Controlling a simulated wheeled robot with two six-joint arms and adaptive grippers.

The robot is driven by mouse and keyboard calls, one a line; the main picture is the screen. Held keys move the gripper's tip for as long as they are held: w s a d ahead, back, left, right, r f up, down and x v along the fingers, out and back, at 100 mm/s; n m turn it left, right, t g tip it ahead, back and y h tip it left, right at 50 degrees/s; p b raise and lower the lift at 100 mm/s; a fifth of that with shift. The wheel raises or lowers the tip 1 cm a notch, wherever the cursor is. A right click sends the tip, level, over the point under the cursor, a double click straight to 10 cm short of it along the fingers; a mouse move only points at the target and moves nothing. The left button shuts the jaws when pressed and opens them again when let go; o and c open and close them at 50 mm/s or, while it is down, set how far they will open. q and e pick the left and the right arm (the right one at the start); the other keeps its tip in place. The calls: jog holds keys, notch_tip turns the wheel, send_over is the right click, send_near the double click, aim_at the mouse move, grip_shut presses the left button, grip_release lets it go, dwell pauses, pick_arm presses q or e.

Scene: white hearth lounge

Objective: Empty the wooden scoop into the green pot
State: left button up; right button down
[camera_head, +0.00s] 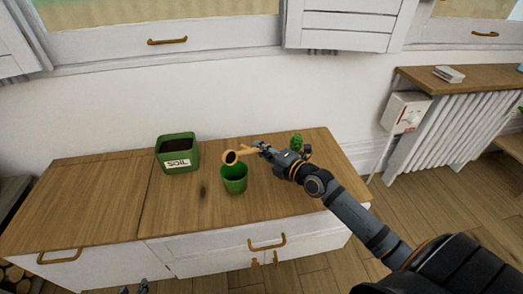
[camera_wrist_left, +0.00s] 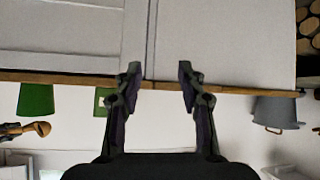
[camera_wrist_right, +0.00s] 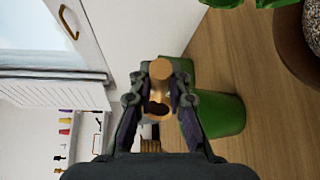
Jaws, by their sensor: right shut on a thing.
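The wooden scoop (camera_head: 229,157) is held by its handle in my right gripper (camera_head: 264,148). Its bowl shows a dark inside and is just above the far rim of the green pot (camera_head: 234,179). The pot stands upright on the cabinet top. In the right wrist view, the fingers (camera_wrist_right: 160,90) are shut on the scoop's handle (camera_wrist_right: 158,70), and the green pot (camera_wrist_right: 225,115) is beside them. In the left wrist view, the scoop (camera_wrist_left: 42,128) is clear of the pot (camera_wrist_left: 36,98). My left gripper (camera_wrist_left: 158,75) is open and empty, in front of the cabinet.
A green box labelled SOIL (camera_head: 178,165), holding dark soil, stands left of the pot. A small green plant (camera_head: 297,142) stands to the right, behind my right gripper. The left part of the wooden cabinet top (camera_head: 85,205) is clear. A grey bucket (camera_wrist_left: 275,112) shows in the left wrist view.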

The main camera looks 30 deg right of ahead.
jog(key=shift+b, duration=0.35)
jog(key=shift+f+b, duration=0.1)
jog(key=shift+b, duration=0.2)
pick_arm(q)
jog(key=w+r+t, duration=0.5)
jog(key=w+r, duration=0.1)
jog(key=r, duration=0.5)
jog(key=shift+w+a+r+t, duration=0.15)
jog(key=shift+w+a+t, duration=0.05)
jog(key=shift+a+t, duration=0.1)
dwell(0.4)
dwell(1.1)
